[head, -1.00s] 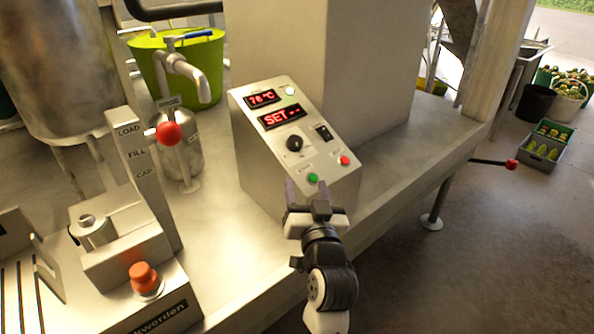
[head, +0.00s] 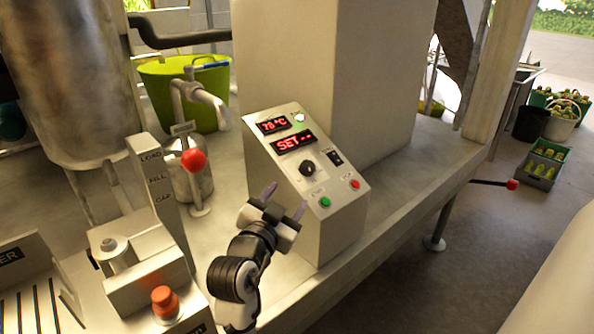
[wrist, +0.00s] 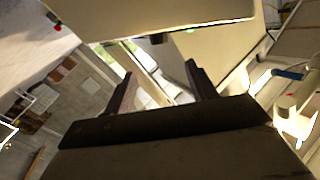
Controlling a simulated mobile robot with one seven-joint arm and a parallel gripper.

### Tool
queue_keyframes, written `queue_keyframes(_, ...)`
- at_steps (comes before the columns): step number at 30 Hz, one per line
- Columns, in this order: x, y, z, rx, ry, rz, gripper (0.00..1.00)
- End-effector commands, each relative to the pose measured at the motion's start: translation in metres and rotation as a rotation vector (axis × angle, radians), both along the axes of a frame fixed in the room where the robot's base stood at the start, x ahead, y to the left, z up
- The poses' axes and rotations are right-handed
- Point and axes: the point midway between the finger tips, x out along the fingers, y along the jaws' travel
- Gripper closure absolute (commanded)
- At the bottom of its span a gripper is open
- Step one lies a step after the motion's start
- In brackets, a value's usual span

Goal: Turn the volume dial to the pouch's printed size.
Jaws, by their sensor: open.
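The volume dial, a black round knob (head: 307,168), sits on the sloped face of a grey control box (head: 330,228). A red display (head: 294,142) above it reads "SET--", and another (head: 274,125) reads 78 °C. My gripper (head: 284,198) is open and empty, in front of the box's lower left side, below and left of the dial and apart from it. In the wrist view the two fingers of my gripper (wrist: 158,82) are spread with nothing between them. I cannot make out a pouch in either view.
Green (head: 325,202) and red (head: 355,184) buttons and a black switch (head: 335,158) share the panel. A red-knobbed lever (head: 194,160) and a post marked LOAD, FILL, CAP (head: 158,185) stand left. Clear counter (head: 400,160) lies right of the box.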

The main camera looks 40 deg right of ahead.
Motion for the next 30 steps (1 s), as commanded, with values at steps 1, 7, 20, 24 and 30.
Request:
queue_keyframes(1,0.004,-0.009,0.002,0.000,0.001,-0.003,0.44)
queue_keyframes(7,0.027,-0.045,0.003,0.001,0.003,-0.002,0.44)
queue_keyframes(20,0.063,-0.099,0.001,0.000,0.001,0.001,0.44)
queue_keyframes(24,0.066,-0.103,0.001,-0.001,0.000,0.002,0.44)
queue_keyframes(30,0.066,-0.103,0.000,-0.001,0.000,0.002,0.44)
